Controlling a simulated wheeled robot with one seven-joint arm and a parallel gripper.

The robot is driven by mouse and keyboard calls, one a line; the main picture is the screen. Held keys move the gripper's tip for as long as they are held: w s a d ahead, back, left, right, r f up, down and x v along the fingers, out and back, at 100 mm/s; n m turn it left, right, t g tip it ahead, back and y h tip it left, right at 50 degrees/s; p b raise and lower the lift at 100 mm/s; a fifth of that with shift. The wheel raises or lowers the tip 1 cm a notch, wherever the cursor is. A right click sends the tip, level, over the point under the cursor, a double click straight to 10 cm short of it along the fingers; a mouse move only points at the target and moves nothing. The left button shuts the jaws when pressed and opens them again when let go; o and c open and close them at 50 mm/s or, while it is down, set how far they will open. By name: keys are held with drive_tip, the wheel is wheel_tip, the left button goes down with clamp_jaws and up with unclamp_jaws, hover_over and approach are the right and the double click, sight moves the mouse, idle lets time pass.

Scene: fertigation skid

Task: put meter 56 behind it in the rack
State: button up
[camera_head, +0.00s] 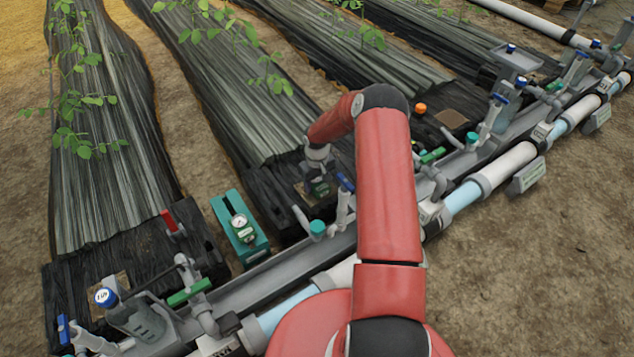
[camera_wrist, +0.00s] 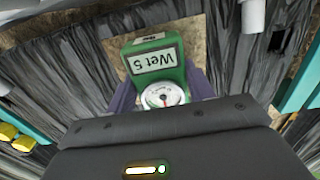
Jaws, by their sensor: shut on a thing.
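My gripper (camera_head: 318,170) is shut on a green meter (camera_head: 320,188) low over a brown soil square in the black bed cover. In the wrist view, the held meter (camera_wrist: 155,62) shows a white label that looks like "Wet 5" and a round dial, between my two dark fingers (camera_wrist: 162,92). I cannot tell whether its lower end touches the soil. A teal rack (camera_head: 226,208) stands to the left, between two beds. A second green meter with a white dial (camera_head: 241,226) sits in the rack. Its number is too small to read.
A grey channel (camera_head: 270,275) and white pipes (camera_head: 505,165) run diagonally along the near side, with valves and a blue-capped fitting (camera_head: 106,297). A teal-capped post (camera_head: 317,229) stands close to my gripper. Plants grow on the covered beds.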

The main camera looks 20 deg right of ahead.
drive_tip(key=shift+r+p, duration=3)
drive_tip(key=shift+r, duration=2.5)
drive_tip(key=shift+a, duration=0.1)
